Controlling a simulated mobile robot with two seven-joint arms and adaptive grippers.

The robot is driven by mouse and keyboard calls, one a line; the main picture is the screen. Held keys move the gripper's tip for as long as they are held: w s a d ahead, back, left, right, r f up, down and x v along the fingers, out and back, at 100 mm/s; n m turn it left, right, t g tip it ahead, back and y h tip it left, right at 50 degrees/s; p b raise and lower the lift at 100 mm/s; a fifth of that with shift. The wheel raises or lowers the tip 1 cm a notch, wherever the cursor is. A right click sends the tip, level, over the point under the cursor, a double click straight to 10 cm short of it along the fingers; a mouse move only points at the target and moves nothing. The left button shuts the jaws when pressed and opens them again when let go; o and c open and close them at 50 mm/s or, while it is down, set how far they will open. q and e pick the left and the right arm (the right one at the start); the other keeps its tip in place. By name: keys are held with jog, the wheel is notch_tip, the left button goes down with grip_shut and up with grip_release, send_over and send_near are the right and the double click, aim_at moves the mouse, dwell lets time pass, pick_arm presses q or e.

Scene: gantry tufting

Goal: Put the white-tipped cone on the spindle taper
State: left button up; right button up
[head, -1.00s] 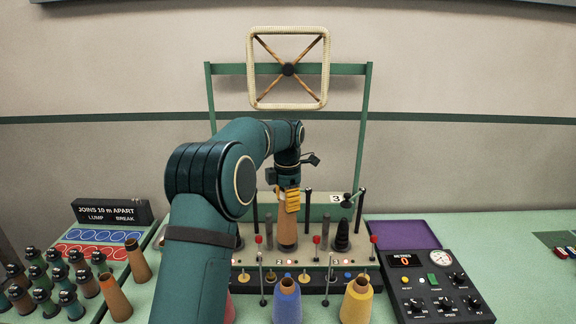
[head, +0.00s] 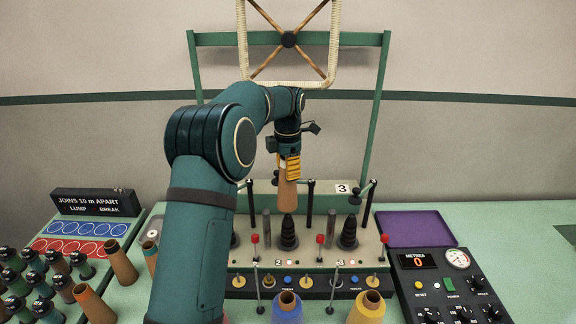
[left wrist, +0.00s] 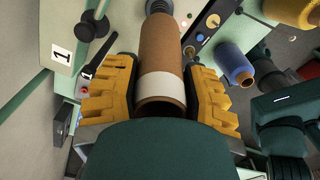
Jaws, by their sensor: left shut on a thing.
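My left gripper (head: 289,166) is shut on a brown cone (head: 287,195) and holds it upright, wide end down. In the left wrist view, the cone (left wrist: 162,50) sits between the yellow fingers (left wrist: 160,92) and has a white band near its gripped end. In the head view the fingers hide that end. A black stepped spindle taper (head: 289,234) stands bare right below the cone, its top close to the cone's lower end. Whether they touch is unclear. A second black taper (head: 348,234) stands bare to the right. My right gripper is not in view.
Thin posts and red-knobbed levers (head: 320,240) flank the tapers. Blue (head: 286,308) and yellow (head: 368,308) yarn cones stand in front. Brown cones (head: 121,263) and several small bobbins are at left. A control box (head: 450,285) and purple mat (head: 415,229) are at right.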

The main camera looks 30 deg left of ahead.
pick_arm(q)
send_over(288, 216)
jog(key=shift+f, duration=3.85)
jog(key=shift+f+b, duration=1.1)
jog(key=shift+f, duration=0.15)
jog(key=shift+f+b, duration=1.45)
jog(key=shift+f, duration=1.25)
jog(key=shift+a, duration=0.1)
jog(key=o, duration=1)
jog(key=shift+o, duration=0.2)
jog(key=shift+r, duration=0.1)
